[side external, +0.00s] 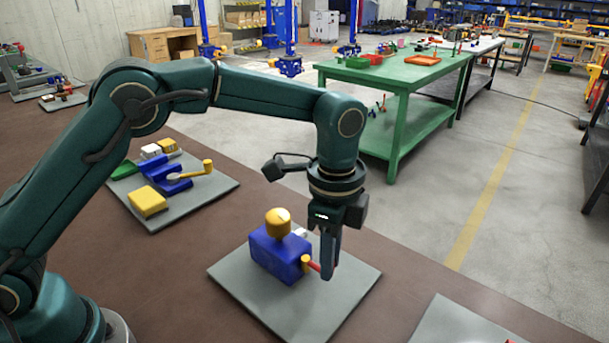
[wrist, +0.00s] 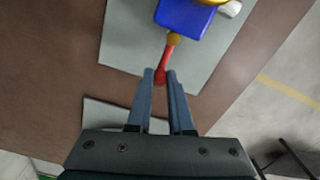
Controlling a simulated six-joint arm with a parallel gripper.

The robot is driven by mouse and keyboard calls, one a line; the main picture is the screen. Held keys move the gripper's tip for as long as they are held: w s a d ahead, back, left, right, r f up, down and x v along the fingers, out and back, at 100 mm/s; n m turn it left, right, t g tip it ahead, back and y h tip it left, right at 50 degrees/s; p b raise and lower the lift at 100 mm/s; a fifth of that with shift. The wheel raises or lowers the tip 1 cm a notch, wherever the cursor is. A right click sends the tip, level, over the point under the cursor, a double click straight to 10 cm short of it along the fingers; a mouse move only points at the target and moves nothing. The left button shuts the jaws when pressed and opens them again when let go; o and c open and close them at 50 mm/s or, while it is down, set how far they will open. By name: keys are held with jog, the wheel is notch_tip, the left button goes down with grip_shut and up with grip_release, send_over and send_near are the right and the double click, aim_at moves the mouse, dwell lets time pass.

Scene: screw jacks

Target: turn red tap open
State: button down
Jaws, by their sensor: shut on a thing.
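The red tap handle (wrist: 168,52) is a short red lever on a yellow-orange stem (wrist: 175,38), on the side of a blue block (wrist: 186,16). In the side external view, the blue block (side external: 277,256) has a yellow knob (side external: 278,222) on top and stands on a grey plate (side external: 297,310). The red handle (side external: 315,267) shows only partly there, next to my fingers. My gripper (wrist: 160,75) points down with its two fingers on either side of the handle's outer end, shut on it. The fingers (side external: 328,262) hide that end in the side external view.
A second grey plate (side external: 202,208) at left holds blue, yellow and green parts with a yellow crank (side external: 195,172). Another grey plate (side external: 450,325) lies at lower right. A small white part (wrist: 231,9) sits beside the blue block. The brown tabletop between plates is clear.

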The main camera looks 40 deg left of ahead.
jog(key=shift+s, duration=0.1)
dwell(0.5)
jog(key=c, duration=1.1)
grip_release()
jog(key=shift+r, duration=2.6)
